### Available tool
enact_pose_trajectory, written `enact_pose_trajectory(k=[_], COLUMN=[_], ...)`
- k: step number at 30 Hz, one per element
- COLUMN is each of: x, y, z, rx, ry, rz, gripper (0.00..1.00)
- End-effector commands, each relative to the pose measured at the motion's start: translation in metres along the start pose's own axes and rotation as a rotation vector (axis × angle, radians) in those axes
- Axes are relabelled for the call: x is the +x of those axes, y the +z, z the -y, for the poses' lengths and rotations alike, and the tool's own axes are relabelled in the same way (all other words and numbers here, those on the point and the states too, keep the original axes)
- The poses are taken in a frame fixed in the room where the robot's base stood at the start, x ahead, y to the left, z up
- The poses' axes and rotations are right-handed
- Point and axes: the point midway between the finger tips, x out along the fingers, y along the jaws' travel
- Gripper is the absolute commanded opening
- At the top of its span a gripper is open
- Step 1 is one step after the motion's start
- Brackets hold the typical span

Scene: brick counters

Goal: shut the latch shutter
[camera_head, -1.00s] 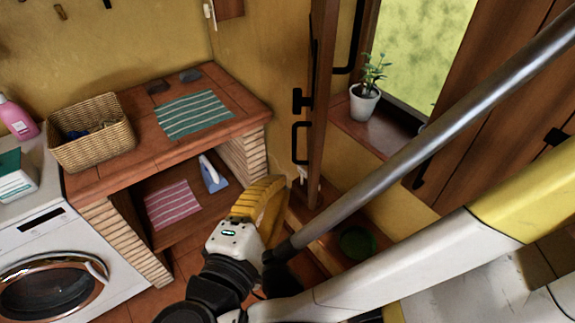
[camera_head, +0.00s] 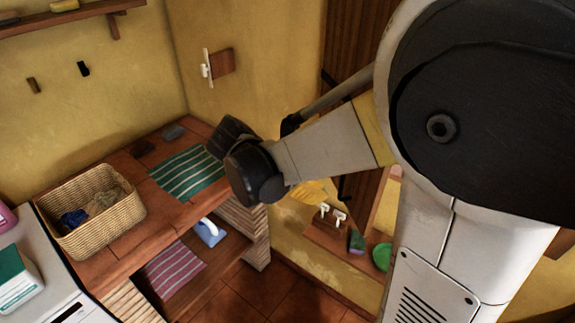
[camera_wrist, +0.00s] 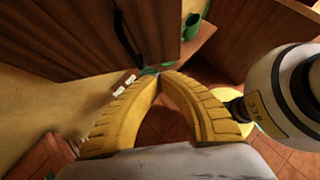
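A brown planked wooden panel, seemingly the shutter (camera_head: 350,45), shows in the head view behind my arm, which hides most of it. In the wrist view, brown planked wood (camera_wrist: 65,35) with a long black handle (camera_wrist: 125,40) fills the upper left. I cannot see a latch clearly. My gripper (camera_wrist: 160,73) has its yellow fingers brought together at the tips, close to the lower edge of the wood. I cannot tell whether they touch it, and nothing clear is held. In the head view only a yellow part of my gripper shows below the forearm.
A tiled brick counter (camera_head: 110,235) at left carries a wicker basket (camera_head: 92,215) and a striped green cloth (camera_head: 188,174). Tiled floor (camera_head: 265,290) is open below.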

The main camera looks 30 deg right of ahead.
Motion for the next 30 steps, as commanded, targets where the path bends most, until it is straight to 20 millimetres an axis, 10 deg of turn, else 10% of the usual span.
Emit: enact_pose_trajectory(k=[11,30], x=[0.082,0.103], y=[0.0,0.029], z=[0.0,0.0], rx=[0.004,0.002], ry=[-0.002,0.002], rz=[0.001,0.002], gripper=[0.0,0.0])
